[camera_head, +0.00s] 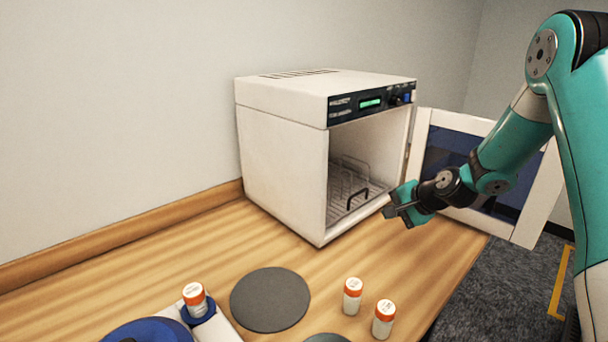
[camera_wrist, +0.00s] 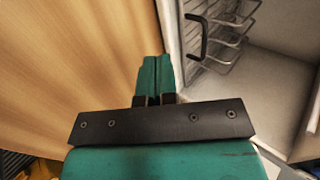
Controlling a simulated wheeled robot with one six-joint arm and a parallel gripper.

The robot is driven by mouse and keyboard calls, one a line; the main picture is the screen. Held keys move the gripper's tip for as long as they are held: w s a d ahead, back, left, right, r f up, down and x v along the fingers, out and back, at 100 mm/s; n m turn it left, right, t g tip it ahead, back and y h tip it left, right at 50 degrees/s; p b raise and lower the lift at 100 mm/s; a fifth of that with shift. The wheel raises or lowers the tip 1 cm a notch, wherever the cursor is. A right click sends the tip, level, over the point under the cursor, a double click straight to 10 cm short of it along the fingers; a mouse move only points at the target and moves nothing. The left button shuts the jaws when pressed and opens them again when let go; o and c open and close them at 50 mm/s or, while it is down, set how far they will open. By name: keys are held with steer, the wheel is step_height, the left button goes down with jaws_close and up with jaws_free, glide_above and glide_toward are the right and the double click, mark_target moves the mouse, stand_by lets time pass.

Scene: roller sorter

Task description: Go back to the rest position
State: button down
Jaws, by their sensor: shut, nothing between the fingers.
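My gripper (camera_head: 398,206) is in front of the open mouth of a white oven-like cabinet (camera_head: 285,165), above the front part of the wooden bench. In the wrist view its two green fingers (camera_wrist: 157,72) are together, with nothing between them. The cabinet door (camera_head: 525,215) stands wide open to the right, partly hidden behind my arm. Inside the cabinet is a wire rack (camera_head: 345,185) with a dark handle (camera_head: 357,198). The handle also shows in the wrist view (camera_wrist: 203,38), to the right of the fingers and apart from them.
Another vial (camera_head: 194,298) sits in a blue holder beside a blue round part (camera_head: 148,331). The bench edge drops to a dark carpet at right.

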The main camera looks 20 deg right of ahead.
steer(key=s+a+r+n+g+y, duration=0.1)
steer(key=s+a+r+n+g, duration=0.1)
steer(key=s+a+r+n, duration=0.45)
steer(key=s+a+r+n+g+y, duration=0.1)
steer(key=s+a+r+n+g, duration=0.2)
steer(key=a, duration=0.7)
steer(key=s+a+r+n+g, duration=0.1)
steer(key=s+a+r+n, duration=0.1)
steer(key=s, duration=0.5)
steer(key=s+a+r+n+g+h, duration=0.1)
steer(key=s+n, duration=0.4)
steer(key=s, duration=0.3)
steer(key=s+a+r+n+g+h, duration=0.1)
steer(key=s+a+r+n, duration=0.1)
steer(key=s, duration=0.6)
steer(key=shift+s+a+r+n, duration=0.25)
steer(key=shift+a+r+n, duration=0.1)
steer(key=shift+n, duration=0.3)
